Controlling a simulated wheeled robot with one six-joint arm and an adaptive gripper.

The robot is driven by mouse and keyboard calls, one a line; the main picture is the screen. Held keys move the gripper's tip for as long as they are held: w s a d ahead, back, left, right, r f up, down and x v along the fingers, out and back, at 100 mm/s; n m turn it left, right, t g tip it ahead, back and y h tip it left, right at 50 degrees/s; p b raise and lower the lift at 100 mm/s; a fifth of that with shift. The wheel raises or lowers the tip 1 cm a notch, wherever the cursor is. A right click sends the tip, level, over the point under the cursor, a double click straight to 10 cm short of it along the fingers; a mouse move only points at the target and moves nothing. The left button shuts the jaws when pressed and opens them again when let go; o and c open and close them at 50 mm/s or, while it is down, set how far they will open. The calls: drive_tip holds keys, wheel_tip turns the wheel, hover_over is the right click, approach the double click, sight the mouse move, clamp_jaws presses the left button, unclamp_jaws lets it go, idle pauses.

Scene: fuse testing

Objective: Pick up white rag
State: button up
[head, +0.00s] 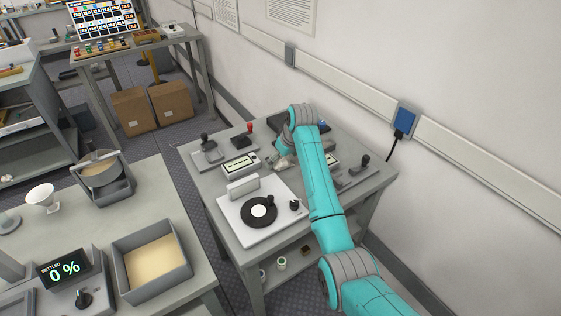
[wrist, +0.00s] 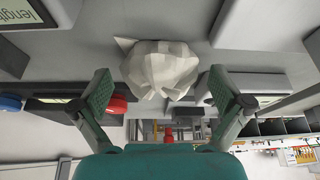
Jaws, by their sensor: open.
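The white rag (wrist: 160,68) is a crumpled, faceted off-white lump on the grey table. In the wrist view it lies at top centre, just beyond and between the fingertips of my gripper (wrist: 160,90). The two teal and grey fingers are spread wide, one on each side, with a gap to the rag and nothing held between them. In the head view a small part of the rag (head: 285,162) shows beside my teal arm on the far table. My arm hides part of the area around it there.
The table (head: 225,205) also bears a turntable-like device (head: 258,209), a small meter box (head: 241,164), a red-knobbed joystick (head: 244,136) and a black-knobbed lever (head: 207,150). A wall with a rail stands close behind. A nearer bench (head: 150,190) holds a sand tray (head: 185,252).

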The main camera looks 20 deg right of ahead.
drive_tip(key=shift+f, duration=0.25)
drive_tip(key=c, duration=1)
drive_tip(key=shift+c, duration=0.2)
wheel_tip(320, 180, up, 10)
drive_tip(key=shift+r, duration=0.1)
drive_tip(key=o, duration=0.4)
drive_tip(key=c, duration=0.4)
drive_tip(key=shift+w, duration=0.1)
